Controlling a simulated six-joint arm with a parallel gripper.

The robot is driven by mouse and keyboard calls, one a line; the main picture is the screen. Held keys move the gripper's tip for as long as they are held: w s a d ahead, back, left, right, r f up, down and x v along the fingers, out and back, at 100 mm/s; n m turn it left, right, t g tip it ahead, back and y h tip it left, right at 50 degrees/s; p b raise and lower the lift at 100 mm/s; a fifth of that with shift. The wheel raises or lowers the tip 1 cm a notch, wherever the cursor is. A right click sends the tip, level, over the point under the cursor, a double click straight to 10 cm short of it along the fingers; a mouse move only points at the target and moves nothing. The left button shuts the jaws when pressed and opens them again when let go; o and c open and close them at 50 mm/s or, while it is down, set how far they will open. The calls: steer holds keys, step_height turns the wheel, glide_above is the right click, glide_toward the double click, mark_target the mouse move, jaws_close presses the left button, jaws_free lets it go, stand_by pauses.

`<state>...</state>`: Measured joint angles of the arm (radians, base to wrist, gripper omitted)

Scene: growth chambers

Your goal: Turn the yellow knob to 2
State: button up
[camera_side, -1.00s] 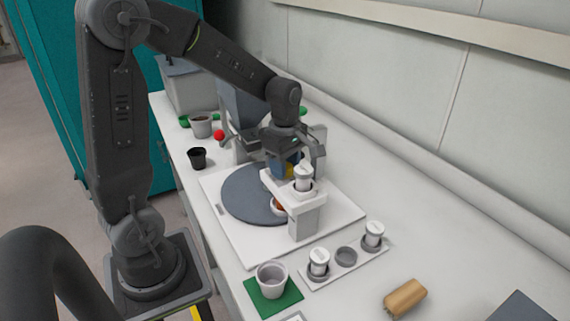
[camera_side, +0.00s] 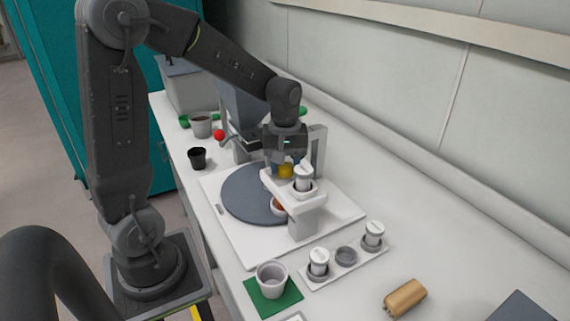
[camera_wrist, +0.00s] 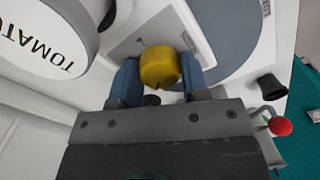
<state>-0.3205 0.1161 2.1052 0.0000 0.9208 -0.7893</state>
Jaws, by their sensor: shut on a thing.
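The yellow knob (camera_wrist: 159,66) sits between the two blue fingers of my gripper (camera_wrist: 160,78) in the wrist view, and the fingers are shut on it. In the side view the knob (camera_side: 286,171) shows just below my gripper (camera_side: 284,160). It stands by the white dispenser arm (camera_side: 296,198) that reaches over the round grey turntable (camera_side: 246,192). Any pointer or number marks around the knob are too small or hidden to read.
A white canister (camera_side: 303,178), lettered "TOMATO" in the wrist view (camera_wrist: 48,38), stands close beside the knob. A red ball-ended lever (camera_side: 220,135) is behind. A rack (camera_side: 346,262) with white canisters and a cup on a green mat (camera_side: 285,300) are in front.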

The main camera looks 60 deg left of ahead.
mark_target(285, 165)
steer(key=m, duration=0.4)
steer(key=shift+m, duration=2.2)
steer(key=o, duration=0.9)
steer(key=shift+o, duration=0.2)
steer(key=shift+r, duration=0.1)
step_height(285, 165, up, 14)
